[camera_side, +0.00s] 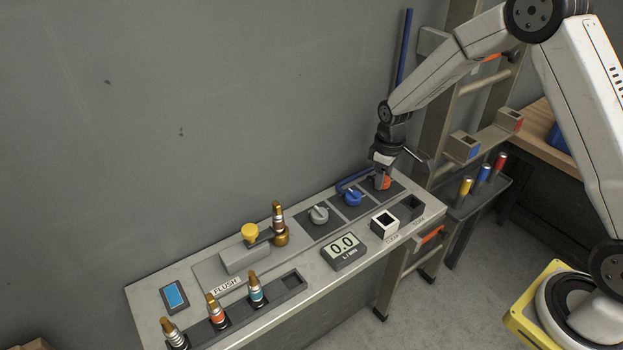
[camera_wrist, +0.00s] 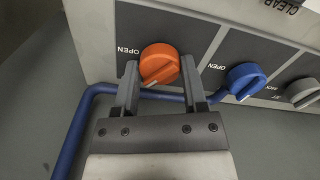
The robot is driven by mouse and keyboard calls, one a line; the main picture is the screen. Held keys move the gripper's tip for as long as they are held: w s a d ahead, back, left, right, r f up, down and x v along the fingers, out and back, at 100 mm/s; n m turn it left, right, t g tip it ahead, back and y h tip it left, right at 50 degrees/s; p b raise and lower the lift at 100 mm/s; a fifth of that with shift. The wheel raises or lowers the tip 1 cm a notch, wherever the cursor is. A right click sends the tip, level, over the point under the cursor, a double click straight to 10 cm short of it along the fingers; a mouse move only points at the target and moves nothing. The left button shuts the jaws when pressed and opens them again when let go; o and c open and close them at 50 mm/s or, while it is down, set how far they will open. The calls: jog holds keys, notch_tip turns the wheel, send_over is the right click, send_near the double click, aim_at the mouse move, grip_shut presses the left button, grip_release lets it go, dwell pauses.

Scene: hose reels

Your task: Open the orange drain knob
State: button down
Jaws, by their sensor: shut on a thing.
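The orange drain knob (camera_side: 386,183) sits at the right end of the row of knobs on the grey bench, mostly hidden by my gripper (camera_side: 381,183) in the side view. In the wrist view the orange knob (camera_wrist: 159,64) is round with a raised grip bar, on a dark panel marked OPEN. My gripper (camera_wrist: 160,84) reaches down over it, one finger on each side, shut on the knob's grip. The exact contact of the fingertips is partly hidden.
A blue knob (camera_side: 353,197) and a grey knob (camera_side: 319,214) stand to the left in the row. A blue hose (camera_wrist: 100,88) runs close by my fingers. A flow display (camera_side: 343,248) reads 0.0.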

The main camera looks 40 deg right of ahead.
jog(key=m, duration=0.5)
jog(key=shift+m, duration=0.3)
jog(key=m, duration=0.5)
dwell(0.4)
jog(key=shift+c, duration=0.7)
grip_release()
jog(key=shift+r, duration=0.1)
jog(key=shift+r, duration=3.85)
